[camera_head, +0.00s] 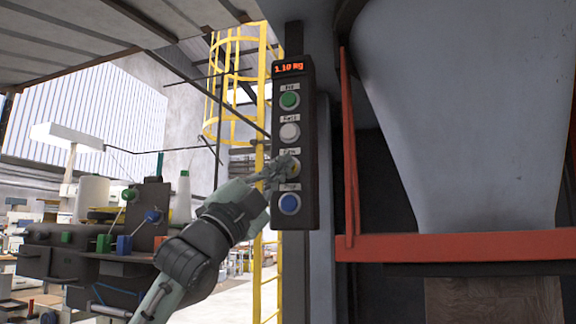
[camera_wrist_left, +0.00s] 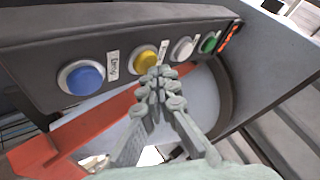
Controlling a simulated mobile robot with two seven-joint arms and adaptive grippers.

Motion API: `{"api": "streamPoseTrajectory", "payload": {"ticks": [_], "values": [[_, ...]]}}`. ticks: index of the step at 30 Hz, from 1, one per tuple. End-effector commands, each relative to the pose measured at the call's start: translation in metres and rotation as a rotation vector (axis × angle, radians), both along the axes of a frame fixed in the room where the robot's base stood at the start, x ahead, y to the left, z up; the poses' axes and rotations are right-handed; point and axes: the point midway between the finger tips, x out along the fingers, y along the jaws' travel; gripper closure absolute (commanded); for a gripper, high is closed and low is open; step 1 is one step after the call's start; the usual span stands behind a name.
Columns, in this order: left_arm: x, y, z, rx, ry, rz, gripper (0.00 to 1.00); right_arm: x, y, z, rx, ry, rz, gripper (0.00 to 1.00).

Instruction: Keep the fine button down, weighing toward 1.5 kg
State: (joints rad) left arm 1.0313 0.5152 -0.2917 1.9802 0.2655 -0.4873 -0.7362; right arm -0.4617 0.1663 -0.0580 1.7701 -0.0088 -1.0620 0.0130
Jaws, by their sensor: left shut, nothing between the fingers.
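The dark control panel (camera_head: 311,150) stands upright at the centre of the head view. Its red display (camera_head: 288,68) appears to read 1.10 kg. The yellow fine button (camera_wrist_left: 146,58) is third from the display, between the white and blue buttons. My left gripper (camera_head: 284,168) comes in from the left, shut and empty, with its fingertips at the yellow button and partly covering it in the head view. In the wrist view the closed fingertips (camera_wrist_left: 160,80) overlap the button's lower edge. How far the button is pressed I cannot tell. My right gripper is not in view.
The panel also has a green button (camera_head: 289,100), a white button (camera_head: 290,132) and a blue button (camera_head: 290,204). A large grey hopper (camera_head: 465,110) and a red frame beam (camera_head: 450,247) stand to the right. A yellow caged ladder (camera_head: 262,130) is behind the panel.

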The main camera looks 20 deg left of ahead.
Motion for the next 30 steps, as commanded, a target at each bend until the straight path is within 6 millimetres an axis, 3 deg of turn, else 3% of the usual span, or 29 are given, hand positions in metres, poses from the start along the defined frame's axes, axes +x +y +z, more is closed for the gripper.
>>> {"api": "streamPoseTrajectory", "payload": {"ticks": [30], "values": [[0.010,0.000,0.000,0.000,0.000,0.001,1.00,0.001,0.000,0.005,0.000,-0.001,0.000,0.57]]}}
